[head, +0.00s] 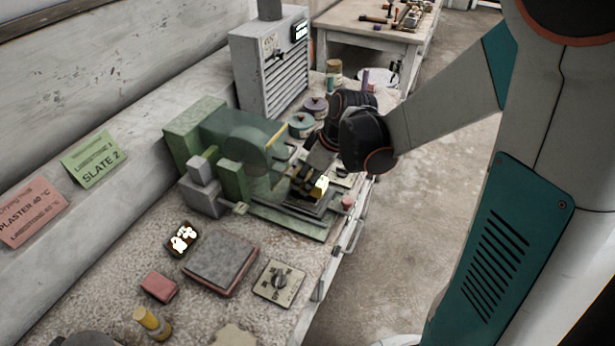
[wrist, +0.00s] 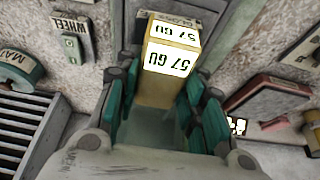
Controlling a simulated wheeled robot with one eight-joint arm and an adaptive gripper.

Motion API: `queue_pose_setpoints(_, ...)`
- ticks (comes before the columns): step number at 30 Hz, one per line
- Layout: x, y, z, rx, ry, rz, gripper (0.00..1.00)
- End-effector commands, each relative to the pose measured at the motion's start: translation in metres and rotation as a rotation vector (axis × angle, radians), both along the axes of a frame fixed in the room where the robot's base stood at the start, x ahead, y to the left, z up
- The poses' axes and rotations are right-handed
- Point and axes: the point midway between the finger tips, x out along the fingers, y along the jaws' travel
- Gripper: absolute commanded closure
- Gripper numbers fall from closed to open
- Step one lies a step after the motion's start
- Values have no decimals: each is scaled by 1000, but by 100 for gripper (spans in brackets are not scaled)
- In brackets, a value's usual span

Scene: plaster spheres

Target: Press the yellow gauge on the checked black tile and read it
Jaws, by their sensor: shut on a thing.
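The yellow gauge (wrist: 168,88) is a small upright block between my fingers in the wrist view. Its lit display appears to read 57 GU, on the top and on the side. In the head view the gauge (head: 320,186) shows as a small yellow block over a dark tile (head: 303,206) on the green machine's bed. My gripper (wrist: 160,100) is shut on the gauge, with teal fingers on both sides; in the head view my gripper (head: 310,176) points down at it. The tile's checked pattern and the contact under the gauge are hidden or too small to tell.
A louvred grey cabinet (head: 285,85) and lidded pots (head: 302,124) stand further back. In front are a grey slab (head: 221,258), a dial plate (head: 279,282), a lit dark box (head: 183,240) and a red block (head: 159,287).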

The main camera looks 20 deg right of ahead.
Motion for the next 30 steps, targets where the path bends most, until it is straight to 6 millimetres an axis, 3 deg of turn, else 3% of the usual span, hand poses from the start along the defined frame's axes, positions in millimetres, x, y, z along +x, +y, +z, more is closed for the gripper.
queue_pose_setpoints(14,-1,0,2,-1,2,0,98)
queue_pose_setpoints(30,0,0,42,-1,1,0,98)
